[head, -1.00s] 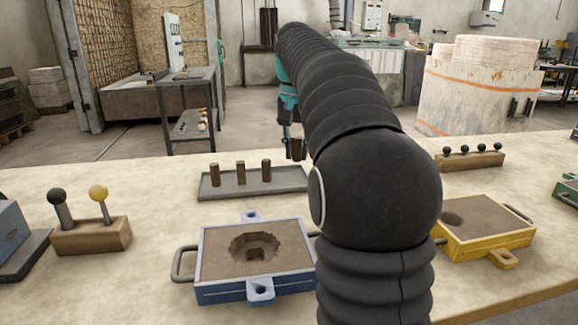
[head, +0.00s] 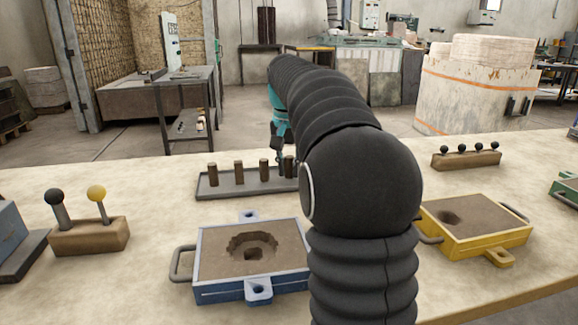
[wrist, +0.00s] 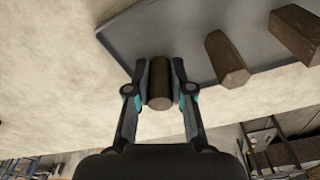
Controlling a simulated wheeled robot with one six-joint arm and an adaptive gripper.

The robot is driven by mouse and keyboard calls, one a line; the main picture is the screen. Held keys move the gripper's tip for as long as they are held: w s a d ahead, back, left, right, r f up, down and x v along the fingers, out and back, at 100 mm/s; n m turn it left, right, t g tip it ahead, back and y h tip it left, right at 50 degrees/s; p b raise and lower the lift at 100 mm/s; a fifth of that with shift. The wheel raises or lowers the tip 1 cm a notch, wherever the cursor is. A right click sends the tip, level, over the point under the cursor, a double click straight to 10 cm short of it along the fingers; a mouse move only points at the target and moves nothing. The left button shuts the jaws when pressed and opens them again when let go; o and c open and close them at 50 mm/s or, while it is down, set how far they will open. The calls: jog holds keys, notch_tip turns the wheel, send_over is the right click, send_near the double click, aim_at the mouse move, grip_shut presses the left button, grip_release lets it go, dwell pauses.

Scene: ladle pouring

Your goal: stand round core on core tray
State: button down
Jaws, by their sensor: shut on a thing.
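My gripper (wrist: 160,66) is shut on the round core (wrist: 160,88), a brown cylinder, in the wrist view. In the head view the held core (head: 289,165) is upright at the right end of the core tray (head: 225,191), partly behind my arm. The tray is a flat grey plate with a low rim; in the wrist view it (wrist: 180,30) lies by the held core. I cannot tell whether the core's lower end touches it. Several brown cores stand in a row on the tray, one nearest the held core (head: 264,171).
A blue mould box (head: 210,250) with a hollow in its sand stands in front of the tray. A yellow mould box (head: 500,240) is at right. A wooden block with two ball-topped tools (head: 90,236) is at left. A rack of black-knobbed pins (head: 465,160) stands back right.

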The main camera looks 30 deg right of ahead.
aim_at(289, 158)
jog(key=c, duration=1)
grip_release()
jog(key=shift+s+a+r, duration=0.1)
jog(key=shift+s+r, duration=0.05)
jog(key=shift+r, duration=1.1)
jog(key=shift+s+a+r, duration=0.1)
jog(key=shift+r, duration=1.15)
jog(key=shift+s+a+r, duration=0.1)
jog(key=shift+s+r, duration=0.05)
jog(key=shift+r, duration=1.1)
